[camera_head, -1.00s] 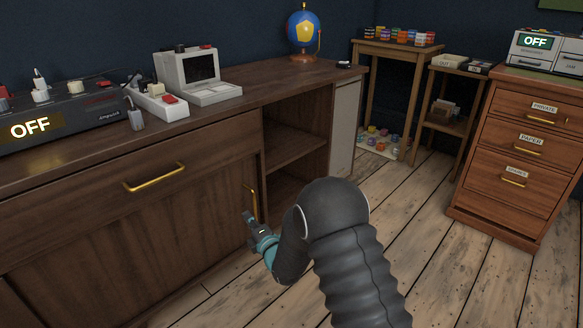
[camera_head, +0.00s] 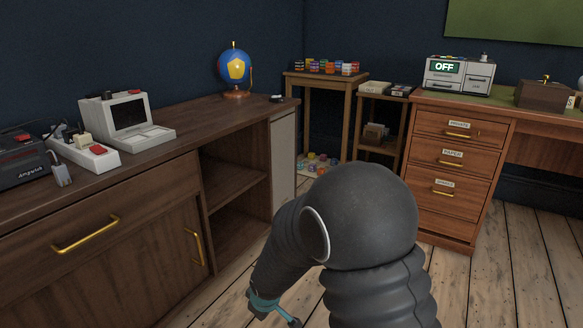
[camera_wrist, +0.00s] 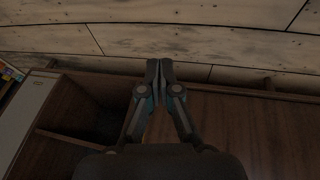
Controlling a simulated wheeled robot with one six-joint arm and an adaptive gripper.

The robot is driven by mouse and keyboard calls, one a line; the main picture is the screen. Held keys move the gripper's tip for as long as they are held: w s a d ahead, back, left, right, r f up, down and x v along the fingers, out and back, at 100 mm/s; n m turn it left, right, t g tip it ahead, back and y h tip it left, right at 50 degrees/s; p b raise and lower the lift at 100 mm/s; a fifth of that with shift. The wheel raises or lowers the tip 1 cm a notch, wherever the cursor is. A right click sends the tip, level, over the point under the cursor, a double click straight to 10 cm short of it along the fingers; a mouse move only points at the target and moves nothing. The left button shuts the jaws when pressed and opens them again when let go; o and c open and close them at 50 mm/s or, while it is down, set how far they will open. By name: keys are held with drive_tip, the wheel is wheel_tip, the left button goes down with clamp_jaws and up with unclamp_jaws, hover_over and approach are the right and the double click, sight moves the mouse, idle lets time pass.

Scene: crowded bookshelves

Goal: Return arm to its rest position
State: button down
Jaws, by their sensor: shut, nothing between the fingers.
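My gripper shows in the wrist view (camera_wrist: 159,68) with its two dark fingers together and nothing between them. In the head view only a teal and grey part of my gripper (camera_head: 272,304) shows low in the picture, below my bent dark arm; its fingertips are hard to make out there. It is in front of the wooden cabinet (camera_head: 135,190), apart from the gold door handle (camera_head: 194,247). The wrist view shows the floorboards (camera_wrist: 150,40) beyond the fingers and the cabinet's brown wood below.
The cabinet's open shelf (camera_head: 232,187) is left of my arm. A globe (camera_head: 235,67) and a small computer (camera_head: 128,118) stand on its top. A drawer desk (camera_head: 450,175) stands at the right. Small stands with jars (camera_head: 325,67) are behind. Floor at the lower right (camera_head: 510,270) is clear.

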drive_tip(key=s+d+r+m+p, duration=0.2)
drive_tip(key=s+d+r, duration=0.5)
drive_tip(key=r, duration=0.4)
drive_tip(key=s+d+r+m+t+h+p, duration=0.1)
drive_tip(key=s+d+r+m+p, duration=0.2)
drive_tip(key=s+d+r+m, duration=0.2)
drive_tip(key=s+d+r+m+p, duration=0.3)
drive_tip(key=s+d+r, duration=0.8)
drive_tip(key=r, duration=0.7)
drive_tip(key=shift+s+d+r+m+t+h, duration=0.2)
drive_tip(key=shift+d+m+t+h, duration=0.15)
drive_tip(key=shift+m, duration=0.35)
